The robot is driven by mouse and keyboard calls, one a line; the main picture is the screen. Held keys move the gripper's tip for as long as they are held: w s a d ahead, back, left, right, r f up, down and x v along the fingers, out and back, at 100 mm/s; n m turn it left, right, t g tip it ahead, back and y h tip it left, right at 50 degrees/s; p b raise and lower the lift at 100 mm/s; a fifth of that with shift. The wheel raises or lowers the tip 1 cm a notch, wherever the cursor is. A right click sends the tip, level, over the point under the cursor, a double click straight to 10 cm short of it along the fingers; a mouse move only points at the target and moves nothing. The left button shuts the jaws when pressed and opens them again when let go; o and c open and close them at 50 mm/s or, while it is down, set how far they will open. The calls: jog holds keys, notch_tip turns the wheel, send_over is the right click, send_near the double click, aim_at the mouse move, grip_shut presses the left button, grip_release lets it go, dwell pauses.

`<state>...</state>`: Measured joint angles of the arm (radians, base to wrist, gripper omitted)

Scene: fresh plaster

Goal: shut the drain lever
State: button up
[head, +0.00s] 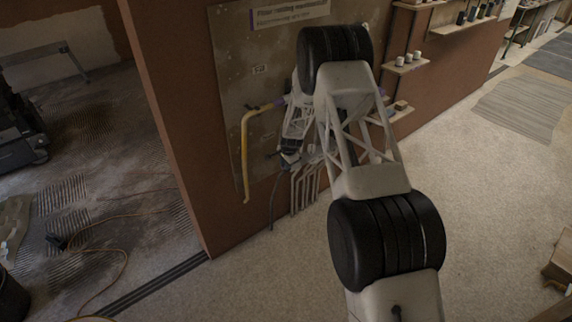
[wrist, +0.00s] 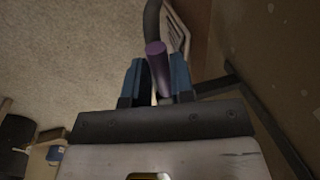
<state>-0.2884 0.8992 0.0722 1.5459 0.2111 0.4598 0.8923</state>
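In the wrist view, a purple round-ended handle (wrist: 157,62), which looks like the drain lever's grip, stands between the two blue-tipped fingers of my gripper (wrist: 158,82). Its lower part passes down between the fingers, nearer the right one. I cannot tell whether both fingers press on it. In the head view, my gripper (head: 289,158) is small and dark, close to the wall panel (head: 228,70), just above the grey pipes (head: 305,188).
A yellow pipe (head: 245,150) runs down the panel left of my gripper. A dark hose (head: 273,200) hangs below it. Small shelves (head: 405,67) with cups are on the wall to the right. A doorway opens at left; the carpet (head: 480,180) at right is largely clear.

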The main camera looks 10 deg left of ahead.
grip_shut()
jog(key=shift+s+d, duration=0.1)
jog(key=d+n, duration=0.1)
jog(key=n, duration=0.2)
jog(key=d+n+g, duration=0.1)
jog(key=n, duration=0.2)
jog(key=s+d+n, duration=0.1)
jog(key=n, duration=0.1)
jog(key=shift+s+d+n+g+y, duration=0.1)
jog(key=shift+d+n+g+y, duration=0.2)
jog(key=shift+d+n, duration=0.1)
jog(key=d+n, duration=0.1)
jog(key=n, duration=0.2)
jog(key=w+d+n+g, duration=0.1)
jog(key=n, duration=0.2)
jog(key=w+d+n, duration=0.1)
jog(key=d+n, duration=0.1)
jog(key=n, duration=0.1)
jog(key=shift+g, duration=0.3)
